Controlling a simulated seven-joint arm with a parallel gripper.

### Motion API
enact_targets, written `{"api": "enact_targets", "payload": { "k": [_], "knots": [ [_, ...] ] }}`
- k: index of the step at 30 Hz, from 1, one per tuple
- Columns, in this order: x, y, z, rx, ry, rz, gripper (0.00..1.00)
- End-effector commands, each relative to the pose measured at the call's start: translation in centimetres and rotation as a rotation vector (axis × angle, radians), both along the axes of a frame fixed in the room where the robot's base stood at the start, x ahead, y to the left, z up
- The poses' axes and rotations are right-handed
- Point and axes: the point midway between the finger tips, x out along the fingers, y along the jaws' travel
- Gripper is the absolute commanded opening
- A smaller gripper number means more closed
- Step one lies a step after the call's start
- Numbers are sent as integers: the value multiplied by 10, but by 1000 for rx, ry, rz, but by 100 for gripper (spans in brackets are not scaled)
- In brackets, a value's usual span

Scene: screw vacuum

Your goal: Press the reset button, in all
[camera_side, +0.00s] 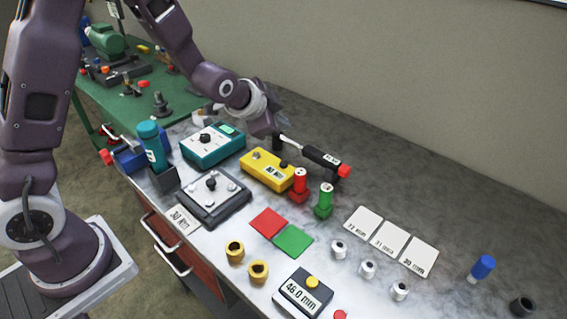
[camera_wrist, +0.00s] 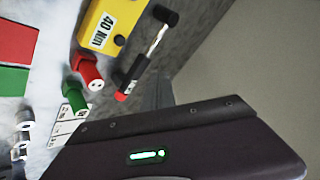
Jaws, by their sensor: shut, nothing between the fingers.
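Several boxes carry knobs or buttons, and I cannot read which control is the reset button. A teal box (camera_side: 212,146) has a lit green display and a dark knob. A dark box (camera_side: 303,293) reading "46.0 mm" has a yellow button (camera_side: 312,282). My gripper (camera_side: 272,132) is shut and empty, above the bench behind the yellow and teal boxes. Its fingertips are hard to make out.
A torque wrench (camera_side: 318,156) lies right of the yellow box, near red (camera_side: 299,186) and green (camera_side: 324,201) cylinders. A grey panel (camera_side: 212,197), red (camera_side: 268,222) and green (camera_side: 293,240) plates, brass nuts and white cards stand in front.

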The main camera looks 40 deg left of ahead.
Motion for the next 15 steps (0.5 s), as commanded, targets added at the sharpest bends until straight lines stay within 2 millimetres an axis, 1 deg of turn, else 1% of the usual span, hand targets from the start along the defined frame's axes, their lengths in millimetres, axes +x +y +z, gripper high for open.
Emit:
{"api": "enact_targets", "payload": {
  "k": [4,7,11,15],
  "knots": [
    [0,0,0,-1,1,1,0],
    [-1,0,-6,-1,3,2,0],
    [-1,0,-23,-2,6,2,0],
    [-1,0,-44,-1,6,1,0]
  ]
}}
